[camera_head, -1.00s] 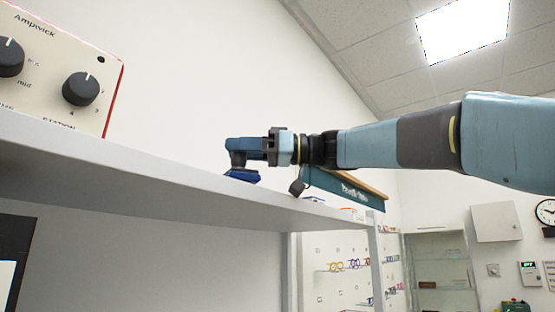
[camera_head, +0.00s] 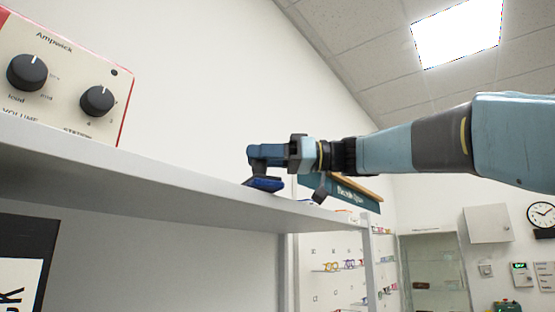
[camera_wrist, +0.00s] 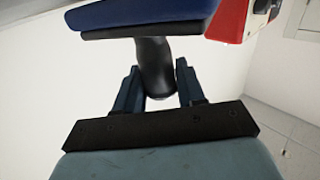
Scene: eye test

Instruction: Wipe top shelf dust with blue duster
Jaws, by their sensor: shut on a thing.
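The duster has a blue head (camera_head: 264,184) that shows low beneath my gripper, at the top shelf's (camera_head: 150,180) surface; I cannot tell if it touches. My gripper (camera_head: 268,153) is shut on the duster's dark handle, above the right part of the shelf. In the wrist view, the handle (camera_wrist: 155,68) stands between the two fingers of my gripper (camera_wrist: 157,82), and the blue head (camera_wrist: 140,14) crosses the top. I cannot make out any dust on the shelf top, which is seen from below its edge.
A cream amplifier (camera_head: 65,75) with red edges and black knobs stands on the shelf at left. A teal sign (camera_head: 350,197) is behind my wrist. Racks of colourful glasses (camera_head: 340,265) are beyond. A white wall (camera_head: 190,70) rises behind the shelf.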

